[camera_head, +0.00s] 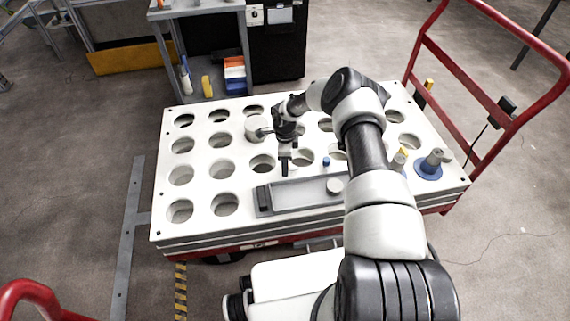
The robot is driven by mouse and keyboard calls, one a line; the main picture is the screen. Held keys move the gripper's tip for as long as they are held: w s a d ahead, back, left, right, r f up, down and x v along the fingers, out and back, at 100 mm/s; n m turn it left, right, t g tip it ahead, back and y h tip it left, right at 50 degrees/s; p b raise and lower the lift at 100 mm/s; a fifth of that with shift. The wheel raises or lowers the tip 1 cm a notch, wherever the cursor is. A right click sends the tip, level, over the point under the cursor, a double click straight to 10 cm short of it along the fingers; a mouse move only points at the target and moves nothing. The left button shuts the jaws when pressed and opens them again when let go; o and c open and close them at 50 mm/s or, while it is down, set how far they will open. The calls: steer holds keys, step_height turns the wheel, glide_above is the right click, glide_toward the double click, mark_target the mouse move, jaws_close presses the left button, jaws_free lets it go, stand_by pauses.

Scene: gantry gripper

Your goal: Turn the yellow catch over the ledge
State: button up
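A small yellow piece (404,151), which may be the catch, sits on a pale post near the right end of the white board, just right of my forearm. Its exact pose is too small to tell. I cannot pick out the ledge for certain; part of that area is hidden behind my arm. My gripper (285,166) points down over the middle of the board, well left of the yellow piece, close to the back left of a grey tray. The fingers are dark and small, and I cannot tell whether they are open or shut.
The white board (160,215) has several round holes and rests on a red cart. A long grey tray (297,194), a pale cylinder (258,128), a small blue knob (326,161) and a blue-based grey fixture (432,165) are on it. A red handle rail (480,85) rises at right.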

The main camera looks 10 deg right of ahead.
steer(key=shift+c, duration=0.4)
steer(key=c, duration=1)
steer(key=shift+o, duration=0.3)
steer(key=shift+m, duration=0.3)
steer(key=m+b, duration=0.1)
steer(key=m, duration=0.2)
steer(key=shift+m, duration=0.4)
steer(key=m, duration=0.4)
steer(key=shift+m, duration=0.3)
steer(key=m, duration=0.4)
steer(key=shift+w+d+m+p, duration=0.1)
steer(key=shift+m+p, duration=0.4)
steer(key=shift+m, duration=2)
